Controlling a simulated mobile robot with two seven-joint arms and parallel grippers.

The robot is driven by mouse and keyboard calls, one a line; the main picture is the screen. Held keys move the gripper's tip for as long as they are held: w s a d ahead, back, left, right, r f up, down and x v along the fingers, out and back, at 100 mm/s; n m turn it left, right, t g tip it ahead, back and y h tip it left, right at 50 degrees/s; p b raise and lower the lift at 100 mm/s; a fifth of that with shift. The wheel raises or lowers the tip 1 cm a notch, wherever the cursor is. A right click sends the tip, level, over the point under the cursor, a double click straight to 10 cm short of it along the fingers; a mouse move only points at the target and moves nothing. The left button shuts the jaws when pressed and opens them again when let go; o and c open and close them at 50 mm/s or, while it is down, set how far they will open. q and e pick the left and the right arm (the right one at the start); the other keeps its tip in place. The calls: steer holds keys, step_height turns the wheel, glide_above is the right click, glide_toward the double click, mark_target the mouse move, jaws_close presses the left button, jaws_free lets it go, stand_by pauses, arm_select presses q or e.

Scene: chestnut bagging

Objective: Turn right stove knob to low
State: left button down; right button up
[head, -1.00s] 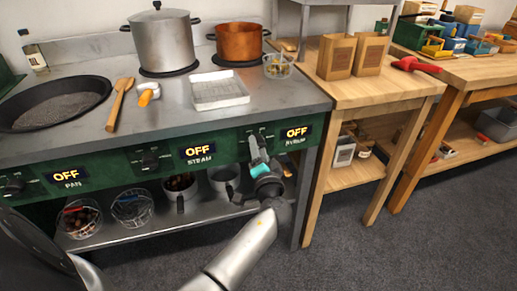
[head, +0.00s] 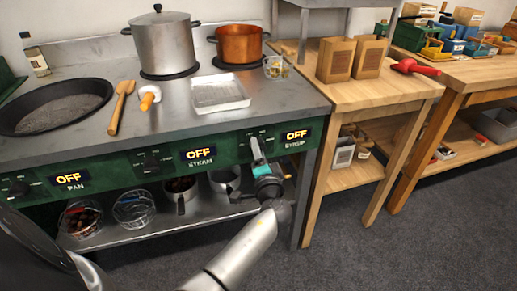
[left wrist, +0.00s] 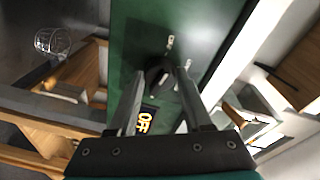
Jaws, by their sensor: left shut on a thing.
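The right stove knob (left wrist: 157,74) is a dark knob on the green front panel. In the left wrist view it sits between my left gripper's fingertips (left wrist: 158,80), which are shut on it. In the head view my left gripper (head: 257,152) reaches up to the panel and hides this knob. The display beside it (head: 296,135) reads OFF, with SYRUP below. It also shows in the left wrist view (left wrist: 146,120), partly covered by a finger. My right gripper is not in view.
The steam knob (head: 151,161) and pan knob (head: 19,188) are further left on the panel, their displays reading OFF. A copper pot (head: 239,44), a steel pot (head: 164,46) and a pan (head: 52,106) stand on the stove. A wooden table (head: 370,92) is at right.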

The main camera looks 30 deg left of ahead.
arm_select(q)
steer(key=shift+d+r+m+g+p, duration=0.1)
steer(key=shift+m+g+p, duration=0.25)
steer(key=shift+m+p, duration=1.45)
steer(key=shift+r+m+g+p, duration=0.1)
steer(key=shift+m+g+p, duration=0.5)
steer(key=shift+m, duration=2)
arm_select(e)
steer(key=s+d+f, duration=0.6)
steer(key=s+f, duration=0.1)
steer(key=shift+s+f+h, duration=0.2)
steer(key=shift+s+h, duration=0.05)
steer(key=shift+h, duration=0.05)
arm_select(q)
steer(key=shift+t, duration=0.25)
steer(key=shift+c, duration=1.6)
jaws_free()
